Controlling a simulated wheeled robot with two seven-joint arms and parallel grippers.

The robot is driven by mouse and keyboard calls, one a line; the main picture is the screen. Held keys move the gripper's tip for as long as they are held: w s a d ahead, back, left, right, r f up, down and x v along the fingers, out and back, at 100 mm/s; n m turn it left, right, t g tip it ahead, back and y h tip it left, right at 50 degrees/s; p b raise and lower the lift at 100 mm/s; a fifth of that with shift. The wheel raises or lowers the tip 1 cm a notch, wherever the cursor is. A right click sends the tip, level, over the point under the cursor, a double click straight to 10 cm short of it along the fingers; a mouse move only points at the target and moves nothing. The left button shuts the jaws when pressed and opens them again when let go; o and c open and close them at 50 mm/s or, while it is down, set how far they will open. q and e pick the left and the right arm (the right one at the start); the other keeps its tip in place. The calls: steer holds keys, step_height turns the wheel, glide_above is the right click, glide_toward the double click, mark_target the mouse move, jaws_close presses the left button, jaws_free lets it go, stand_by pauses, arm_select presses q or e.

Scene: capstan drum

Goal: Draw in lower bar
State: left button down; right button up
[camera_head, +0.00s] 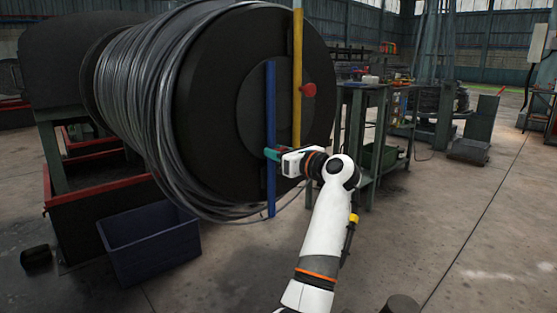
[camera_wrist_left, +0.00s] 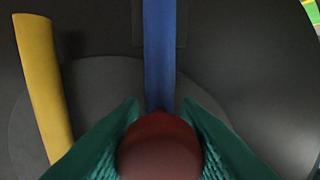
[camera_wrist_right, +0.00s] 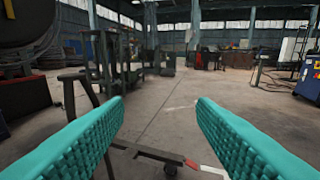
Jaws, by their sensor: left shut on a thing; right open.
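The black drum face (camera_head: 210,110) carries an upright blue bar (camera_head: 270,100) and a longer yellow bar (camera_head: 297,60) to its right. A red knob (camera_head: 308,90) sticks out from the yellow bar. My left gripper (camera_head: 271,154) is at the lower part of the blue bar. In the left wrist view its teal fingers are shut on a red knob (camera_wrist_left: 159,150) in front of the blue bar (camera_wrist_left: 159,50); the fingers hide this knob in the head view. The yellow bar (camera_wrist_left: 42,85) stands apart at the left there. My right gripper (camera_wrist_right: 160,100) is open and empty.
Grey cable (camera_head: 140,90) is wound on the drum, with loose loops hanging below. A dark blue bin (camera_head: 150,240) stands on the floor under it. A workbench (camera_head: 365,90) stands behind, to the right. The floor at the right is mostly clear.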

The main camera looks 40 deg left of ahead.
mark_target(274, 135)
arm_select(q)
step_height(274, 135, up, 4)
steer(key=shift+r+p, duration=0.1)
steer(key=shift+p, duration=0.65)
steer(key=shift+r, duration=0.15)
arm_select(e)
steer(key=s+d+f+g+h, duration=0.1)
steer(key=s+d+f+g, duration=0.1)
steer(key=s+f+g, duration=0.2)
steer(key=shift+f+g+h, duration=0.4)
steer(key=shift+f+g, duration=0.6)
steer(key=shift+f, duration=0.75)
steer(key=shift+d, duration=0.1)
arm_select(q)
steer(key=c, duration=1.1)
jaws_free()
steer(key=shift+f, duration=0.2)
steer(key=d, duration=0.8)
steer(key=s+d+p, duration=0.1)
steer(key=d, duration=0.3)
arm_select(e)
steer(key=s+f+g, duration=0.1)
steer(key=s+d+f+g, duration=0.1)
steer(key=s, duration=0.1)
steer(key=shift+d+f+h, duration=0.1)
steer(key=shift+f+h, duration=0.05)
steer(key=shift+h, duration=0.15)
